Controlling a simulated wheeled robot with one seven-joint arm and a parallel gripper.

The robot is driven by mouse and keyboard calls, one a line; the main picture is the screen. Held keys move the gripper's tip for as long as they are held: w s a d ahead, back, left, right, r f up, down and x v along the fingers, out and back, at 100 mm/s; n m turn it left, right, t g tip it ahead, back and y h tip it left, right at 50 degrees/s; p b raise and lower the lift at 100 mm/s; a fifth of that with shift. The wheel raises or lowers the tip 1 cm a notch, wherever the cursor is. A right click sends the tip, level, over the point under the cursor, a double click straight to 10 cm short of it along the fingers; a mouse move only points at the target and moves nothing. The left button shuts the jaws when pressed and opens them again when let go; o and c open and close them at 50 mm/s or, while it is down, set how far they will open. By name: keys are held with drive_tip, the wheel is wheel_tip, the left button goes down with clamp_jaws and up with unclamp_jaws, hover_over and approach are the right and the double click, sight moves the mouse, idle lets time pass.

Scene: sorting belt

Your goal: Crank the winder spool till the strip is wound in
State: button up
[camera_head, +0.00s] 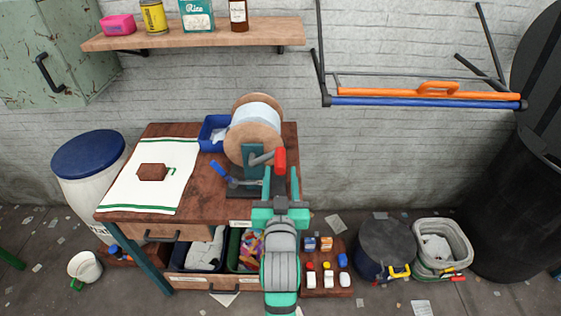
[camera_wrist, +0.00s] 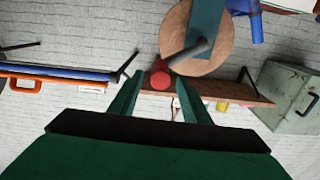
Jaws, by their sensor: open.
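The winder spool (camera_head: 262,146) stands upright on the wooden workbench, with wooden flanges and a pale strip (camera_head: 257,113) around its core. Its teal stand (camera_head: 252,159) has a dark base. A grey crank arm (camera_head: 262,158) ends in a red handle (camera_head: 280,160). My gripper (camera_head: 281,183) is open, with its fingers pointing at the red handle. In the wrist view the handle (camera_wrist: 160,77) shows beyond and between the fingertips of my gripper (camera_wrist: 160,88). Whether the fingers touch it, I cannot tell. The spool's wooden flange (camera_wrist: 220,55) also shows there, behind the crank arm (camera_wrist: 190,51).
A white cloth (camera_head: 135,188) with a brown block covers the bench's left. A wall shelf (camera_head: 200,37) hangs above. Bins and small containers stand below and beside the bench.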

sight(280, 161)
drive_tip(key=w, duration=0.5)
drive_tip(key=shift+w, duration=0.4)
clamp_jaws()
